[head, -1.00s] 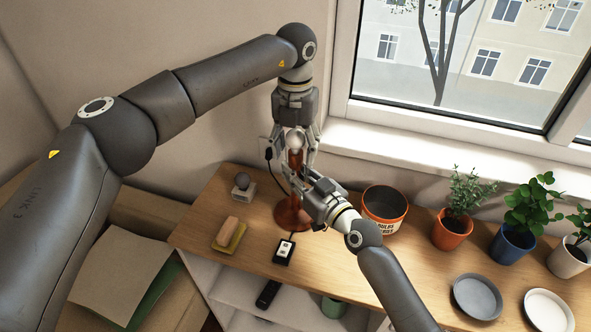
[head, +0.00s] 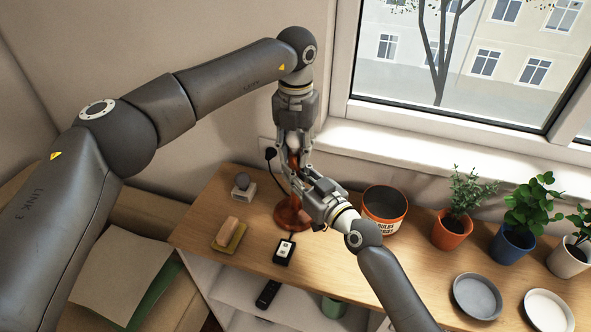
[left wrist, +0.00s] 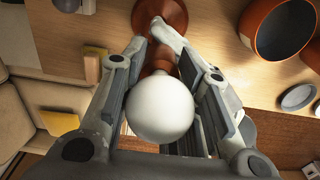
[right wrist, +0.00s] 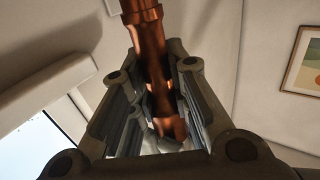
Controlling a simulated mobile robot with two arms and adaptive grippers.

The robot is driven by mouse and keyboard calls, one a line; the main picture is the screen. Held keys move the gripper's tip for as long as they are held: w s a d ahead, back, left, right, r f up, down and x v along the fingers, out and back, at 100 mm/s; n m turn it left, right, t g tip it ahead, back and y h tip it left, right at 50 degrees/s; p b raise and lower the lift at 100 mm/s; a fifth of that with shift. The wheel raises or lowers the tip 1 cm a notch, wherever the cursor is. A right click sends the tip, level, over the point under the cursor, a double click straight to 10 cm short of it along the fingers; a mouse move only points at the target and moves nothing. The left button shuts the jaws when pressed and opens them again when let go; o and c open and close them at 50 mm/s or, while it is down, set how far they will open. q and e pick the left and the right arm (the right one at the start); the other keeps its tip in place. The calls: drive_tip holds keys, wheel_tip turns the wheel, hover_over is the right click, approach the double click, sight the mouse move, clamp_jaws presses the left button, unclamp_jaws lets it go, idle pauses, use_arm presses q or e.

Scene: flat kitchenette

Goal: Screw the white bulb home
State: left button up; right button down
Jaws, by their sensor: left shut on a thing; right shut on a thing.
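The white bulb (left wrist: 160,108) sits between the fingers of my left gripper (head: 294,152). In the head view those fingers mostly hide it. The gripper points down over the copper-brown lamp (head: 293,215), which stands upright on the wooden top. The lamp's round base also shows in the left wrist view (left wrist: 163,12). The bulb is in line with the lamp's top, but whether its thread is in the socket is hidden. My right gripper (head: 303,187) is shut on the lamp's stem (right wrist: 151,45) from the right, below the bulb.
An orange bucket (head: 384,213) with a label stands right of the lamp. Several potted plants and two dishes (head: 477,297) are farther right. A black switch box (head: 284,252), a sponge (head: 228,231) and a small dark bulb on a block (head: 243,186) are near left.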

use_arm(q)
drive_tip(key=shift+w+a+m, duration=0.1)
drive_tip(key=shift+m, duration=0.3)
use_arm(e)
drive_tip(key=shift+d, duration=0.1)
use_arm(q)
drive_tip(key=o, duration=1.2)
drive_tip(key=shift+o, duration=0.2)
drive_tip(key=shift+r, duration=0.15)
wheel_tip(320, 180, up, 12)
drive_tip(key=shift+f, duration=0.1)
use_arm(e)
drive_tip(key=c, duration=1.3)
unclamp_jaws()
drive_tip(key=v, duration=1.2)
